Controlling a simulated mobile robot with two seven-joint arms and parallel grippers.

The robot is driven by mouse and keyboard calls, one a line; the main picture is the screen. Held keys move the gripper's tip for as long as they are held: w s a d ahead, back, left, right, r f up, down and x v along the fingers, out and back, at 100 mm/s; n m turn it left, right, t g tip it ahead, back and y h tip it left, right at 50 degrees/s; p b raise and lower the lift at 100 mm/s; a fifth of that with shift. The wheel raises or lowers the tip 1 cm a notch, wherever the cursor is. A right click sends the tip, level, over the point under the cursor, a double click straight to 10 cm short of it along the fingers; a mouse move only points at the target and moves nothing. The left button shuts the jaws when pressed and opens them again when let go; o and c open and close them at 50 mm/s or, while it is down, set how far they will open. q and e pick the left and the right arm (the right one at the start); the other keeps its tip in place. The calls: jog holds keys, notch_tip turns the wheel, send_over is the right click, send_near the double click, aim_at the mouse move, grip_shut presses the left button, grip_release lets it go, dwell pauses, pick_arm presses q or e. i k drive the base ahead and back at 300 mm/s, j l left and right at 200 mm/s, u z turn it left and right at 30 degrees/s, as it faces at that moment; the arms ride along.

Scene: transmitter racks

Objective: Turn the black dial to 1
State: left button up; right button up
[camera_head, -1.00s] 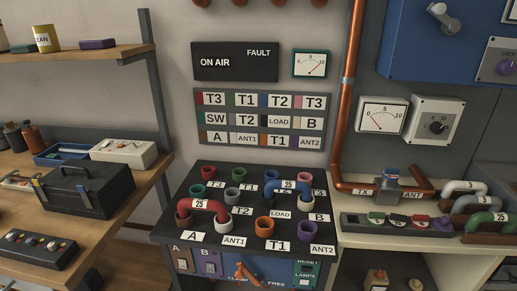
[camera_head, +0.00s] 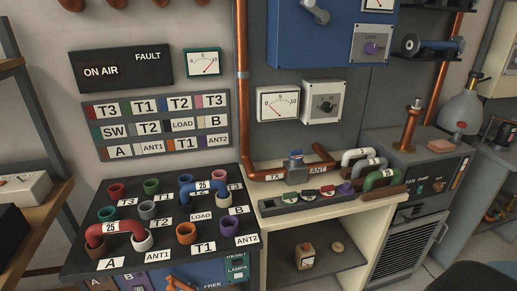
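The black dial (camera_head: 326,106) is a round knob on a pale square box fixed to the grey wall panel, right of a 0-to-10 meter (camera_head: 278,103). Small marks surround the knob, but its setting is too small to read. Neither of my grippers shows in the head view, so nothing is seen touching the dial.
Below the dial, a cream cabinet (camera_head: 350,213) carries a copper pipe (camera_head: 243,120), a strip of coloured knobs (camera_head: 310,197) and curved pipe links (camera_head: 383,179). A patch table (camera_head: 165,265) stands left. A grey machine (camera_head: 432,160) stands right.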

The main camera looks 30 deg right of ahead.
aim_at(327, 108)
jog(key=z, duration=1.3)
jog(key=i+l+z, duration=0.35)
jog(key=k+l, duration=0.1)
